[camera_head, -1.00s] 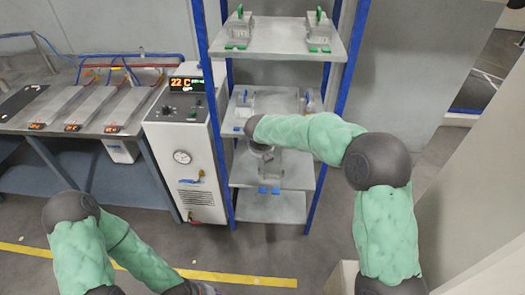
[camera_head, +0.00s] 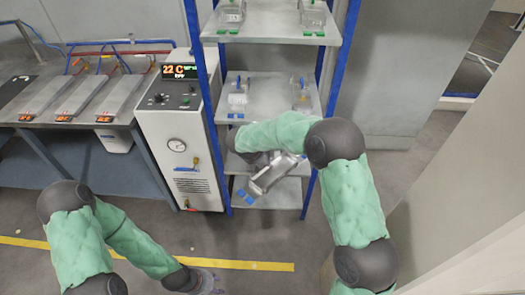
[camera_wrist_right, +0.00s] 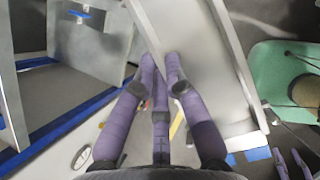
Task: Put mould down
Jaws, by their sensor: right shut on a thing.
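In the head view a grey metal mould (camera_head: 270,177) with blue tabs hangs tilted in front of the rack's lower shelves, apart from them as far as I can see. My right gripper (camera_head: 262,160) is shut on it; the arm partly hides the grip. In the right wrist view the purple fingers of my right gripper (camera_wrist_right: 165,65) press against the long grey body of the mould (camera_wrist_right: 190,30). My left gripper (camera_head: 205,283) is low at the bottom edge of the head view, over the floor; its fingers are not clear.
The rack (camera_head: 207,90) has blue posts. Its top shelf (camera_head: 270,25) holds two green-tabbed moulds, and its middle shelf (camera_head: 268,85) holds two more. The bottom shelf (camera_head: 275,195) looks bare. A control cabinet (camera_head: 180,140) stands close left; a wall is at right.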

